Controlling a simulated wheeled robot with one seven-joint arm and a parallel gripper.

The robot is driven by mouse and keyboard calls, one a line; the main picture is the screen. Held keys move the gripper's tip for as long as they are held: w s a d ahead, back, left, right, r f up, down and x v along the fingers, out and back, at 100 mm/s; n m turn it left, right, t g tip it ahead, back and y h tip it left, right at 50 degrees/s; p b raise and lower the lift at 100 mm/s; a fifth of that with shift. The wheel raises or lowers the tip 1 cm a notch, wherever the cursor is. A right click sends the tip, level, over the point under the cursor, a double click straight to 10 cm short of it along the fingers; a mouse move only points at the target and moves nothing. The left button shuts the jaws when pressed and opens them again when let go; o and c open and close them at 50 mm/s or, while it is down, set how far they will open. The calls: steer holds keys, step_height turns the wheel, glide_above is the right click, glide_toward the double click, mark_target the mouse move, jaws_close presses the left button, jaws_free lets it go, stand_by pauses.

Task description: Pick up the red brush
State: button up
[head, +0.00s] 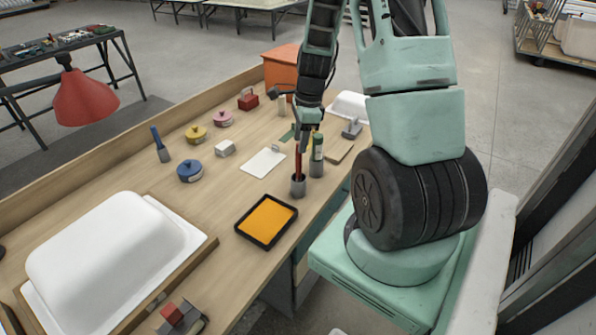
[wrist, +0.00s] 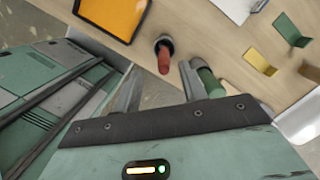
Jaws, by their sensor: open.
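The red brush (head: 297,162) stands handle up in a small grey cup (head: 298,187) near the front edge of the workbench. In the wrist view the red brush (wrist: 164,62) points up towards the camera, just beyond and between my finger tips. My gripper (wrist: 158,84) is open and empty, its right finger close to a green handle (wrist: 208,82). In the head view my gripper (head: 306,128) is above the red brush, pointing down; its fingers are partly hidden there.
A green-handled thing (head: 317,150) stands in a second grey cup just right of the brush. An orange paint tray (head: 267,220) lies nearby on the workbench (head: 215,220). A white tub shell (head: 110,260) fills the front left. A white sheet (head: 264,163) lies behind the brush.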

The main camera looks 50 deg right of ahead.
mark_target(299, 170)
steer(key=shift+w+a+f+p, duration=0.15)
steer(key=shift+f+p, duration=0.15)
steer(key=shift+f, duration=0.8)
steer(key=shift+w+d+f+p, duration=0.1)
steer(key=shift+w+f+p, duration=0.15)
steer(key=shift+f, duration=0.8)
steer(key=shift+w+a+f+p, duration=0.1)
steer(key=shift+f+p, duration=0.25)
steer(key=shift+f, duration=0.75)
jaws_close()
